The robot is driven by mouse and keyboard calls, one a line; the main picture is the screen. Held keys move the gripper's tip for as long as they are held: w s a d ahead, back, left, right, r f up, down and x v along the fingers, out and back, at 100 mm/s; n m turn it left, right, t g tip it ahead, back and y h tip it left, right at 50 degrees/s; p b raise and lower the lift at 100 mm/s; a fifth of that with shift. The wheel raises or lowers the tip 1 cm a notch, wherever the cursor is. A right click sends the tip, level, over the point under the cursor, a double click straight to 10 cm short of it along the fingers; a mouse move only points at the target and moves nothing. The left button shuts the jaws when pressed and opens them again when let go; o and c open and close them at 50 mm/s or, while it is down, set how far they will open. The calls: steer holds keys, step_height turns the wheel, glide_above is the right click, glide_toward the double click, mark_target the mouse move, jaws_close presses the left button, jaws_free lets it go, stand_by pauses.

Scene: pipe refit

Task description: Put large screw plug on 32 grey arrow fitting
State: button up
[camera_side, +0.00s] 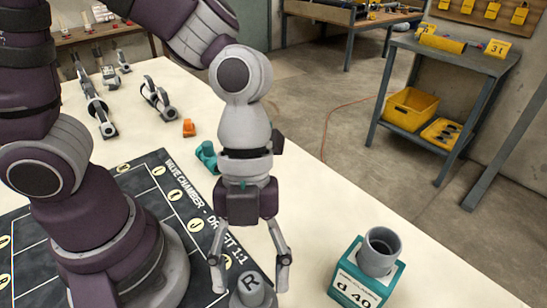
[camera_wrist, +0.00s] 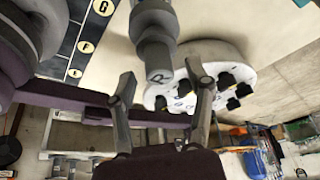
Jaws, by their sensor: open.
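A grey cylindrical piece with a dark letter like an R (camera_side: 252,289) stands at the bottom edge of the side view, partly cut off. In the wrist view a grey stepped cylinder with a letter on its end (camera_wrist: 154,25) shows just beyond the fingertips. My gripper (camera_side: 250,272) is open and points down, its fingers on either side of the lettered piece in the side view. The open fingers also show in the wrist view (camera_wrist: 167,84), with nothing clearly held. I cannot tell which grey part is the large screw plug or the 32 grey arrow fitting.
A teal block marked d 40 (camera_side: 354,290) holds a grey ring (camera_side: 381,251) at right. A teal fitting (camera_side: 207,156), an orange piece (camera_side: 188,128) and grey fittings (camera_side: 158,98) lie farther back. A white round holder with black parts (camera_wrist: 213,62) shows in the wrist view.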

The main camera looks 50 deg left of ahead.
steer(key=v, duration=1.1)
steer(key=w+a+f+n+t+y, duration=0.1)
steer(key=a+n+t, duration=0.3)
steer(key=n, duration=0.9)
steer(key=w+a+f+n+t+y, duration=0.1)
steer(key=a+n+t, duration=0.3)
steer(key=a+n, duration=0.5)
steer(key=n+y, duration=0.1)
steer(key=n, duration=0.2)
steer(key=shift+w+a+n+y, duration=0.2)
steer(key=shift+w+n+y, duration=0.1)
steer(key=shift+n, duration=0.1)
